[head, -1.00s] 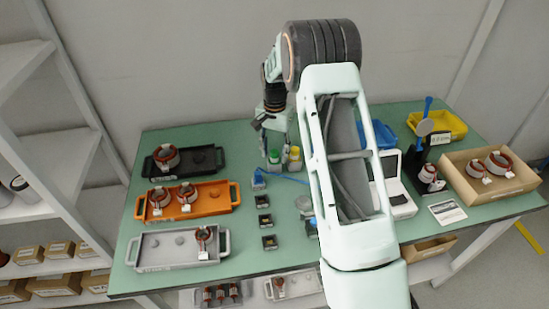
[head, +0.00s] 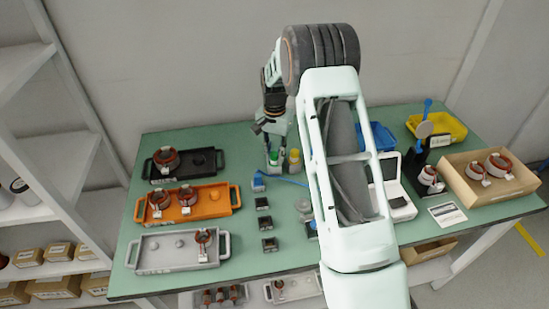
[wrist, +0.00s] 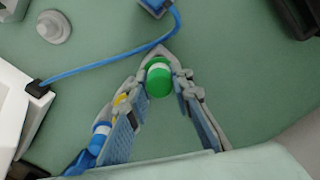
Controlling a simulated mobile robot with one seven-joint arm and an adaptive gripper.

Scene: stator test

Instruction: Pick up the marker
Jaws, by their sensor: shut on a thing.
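A marker with a green cap (wrist: 159,80) sits between my fingertips in the wrist view, its lower body hidden below the cap. My gripper (wrist: 160,66) is shut on it. In the head view my gripper (head: 277,155) is at the back middle of the green table, partly hidden by my arm. A yellow-capped item (wrist: 121,98) and a blue-capped item (wrist: 101,130) stand just outside the left finger in the wrist view. The yellow cap also shows in the head view (head: 294,154).
A blue cable runs from a blue block (head: 258,182) past my gripper. Small black boxes (head: 264,222) stand in front. Black, orange (head: 222,197) and grey trays lie at left. A white case (head: 401,203) and a cardboard box (head: 463,193) stand at right.

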